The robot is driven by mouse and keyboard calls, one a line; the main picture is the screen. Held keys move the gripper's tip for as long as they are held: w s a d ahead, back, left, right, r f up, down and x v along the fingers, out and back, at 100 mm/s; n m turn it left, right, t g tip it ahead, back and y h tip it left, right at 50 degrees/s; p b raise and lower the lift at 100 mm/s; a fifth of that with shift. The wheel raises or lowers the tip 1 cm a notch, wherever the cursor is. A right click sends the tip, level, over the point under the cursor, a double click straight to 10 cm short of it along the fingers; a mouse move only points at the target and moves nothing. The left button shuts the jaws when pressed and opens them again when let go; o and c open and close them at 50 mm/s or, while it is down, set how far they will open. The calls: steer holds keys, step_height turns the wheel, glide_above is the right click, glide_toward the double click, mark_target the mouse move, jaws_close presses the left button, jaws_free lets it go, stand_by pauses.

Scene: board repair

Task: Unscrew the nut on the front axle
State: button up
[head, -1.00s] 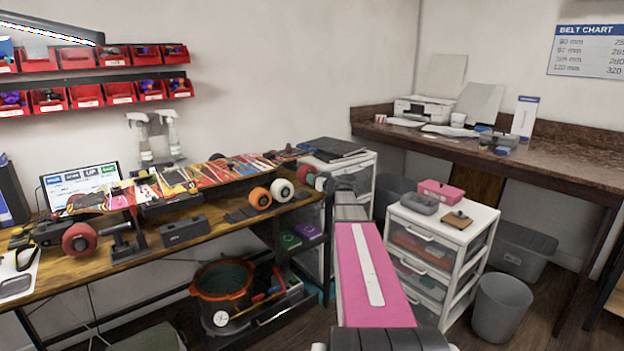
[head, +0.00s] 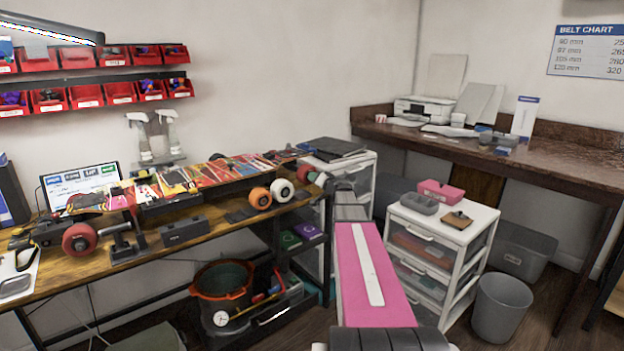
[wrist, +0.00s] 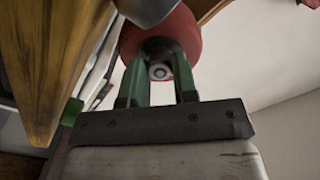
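The skateboard (head: 215,178) lies upside down on the bench, its underside covered in stickers. I see no clear grip on the nut. My gripper is mostly hidden behind my arm in the head view.
An orange wheel (head: 260,198) and a white wheel (head: 282,190) sit near the bench's front edge. The wooden bench edge (wrist: 45,60) is close on the left in the wrist view. A white drawer unit (head: 443,240) stands right of my arm.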

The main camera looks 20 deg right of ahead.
steer(key=shift+c, duration=0.4)
steer(key=shift+n, duration=1.2)
steer(key=shift+s, duration=0.1)
steer(key=shift+v, duration=1.55)
steer(key=s+d+r, duration=0.2)
steer(key=s+r, duration=0.3)
steer(key=r, duration=0.2)
steer(key=shift+s, duration=0.3)
